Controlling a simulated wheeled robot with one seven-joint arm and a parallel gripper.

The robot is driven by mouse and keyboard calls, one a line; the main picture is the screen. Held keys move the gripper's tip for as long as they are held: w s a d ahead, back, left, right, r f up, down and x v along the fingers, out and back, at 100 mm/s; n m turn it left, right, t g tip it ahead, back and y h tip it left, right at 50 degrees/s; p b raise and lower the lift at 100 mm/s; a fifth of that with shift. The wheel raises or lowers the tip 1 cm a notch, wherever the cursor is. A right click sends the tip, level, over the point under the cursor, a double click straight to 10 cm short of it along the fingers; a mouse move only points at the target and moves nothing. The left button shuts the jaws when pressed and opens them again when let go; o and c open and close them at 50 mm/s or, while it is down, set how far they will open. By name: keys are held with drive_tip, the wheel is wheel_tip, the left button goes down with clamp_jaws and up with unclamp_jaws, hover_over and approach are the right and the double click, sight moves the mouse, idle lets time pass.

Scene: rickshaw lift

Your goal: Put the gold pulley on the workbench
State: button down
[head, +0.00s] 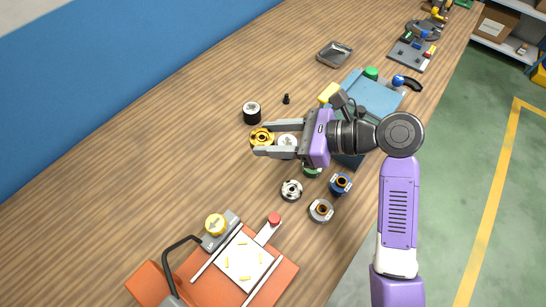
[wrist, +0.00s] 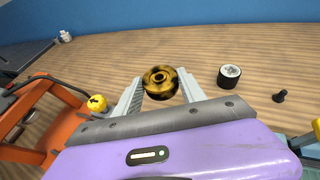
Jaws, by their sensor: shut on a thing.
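The gold pulley (head: 262,138) is between the fingertips of my gripper (head: 262,139) in the head view, over the wooden workbench (head: 140,150). In the wrist view the gold pulley (wrist: 160,82) sits between the two fingers (wrist: 160,90), with its round hub facing the camera. My gripper is shut on it. Whether its underside touches the bench or hangs just above it cannot be told.
A black roller (head: 252,112) stands close behind the pulley. A white pulley (head: 291,189), a blue one (head: 341,184) and a grey one (head: 321,210) stand nearer. An orange machine (head: 262,290) is at the front. The bench at left is clear.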

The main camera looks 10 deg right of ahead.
sight(272, 176)
wheel_tip(272, 176, down, 14)
drive_tip(key=shift+f+b, duration=0.1)
drive_tip(key=shift+b, duration=0.4)
drive_tip(key=shift+f, duration=0.1)
drive_tip(key=c, duration=0.7)
unclamp_jaws()
drive_tip(key=shift+f, duration=0.1)
drive_tip(key=shift+d+r, duration=0.1)
drive_tip(key=shift+r, duration=0.1)
drive_tip(key=v, duration=1.2)
drive_tip(key=shift+s, duration=0.1)
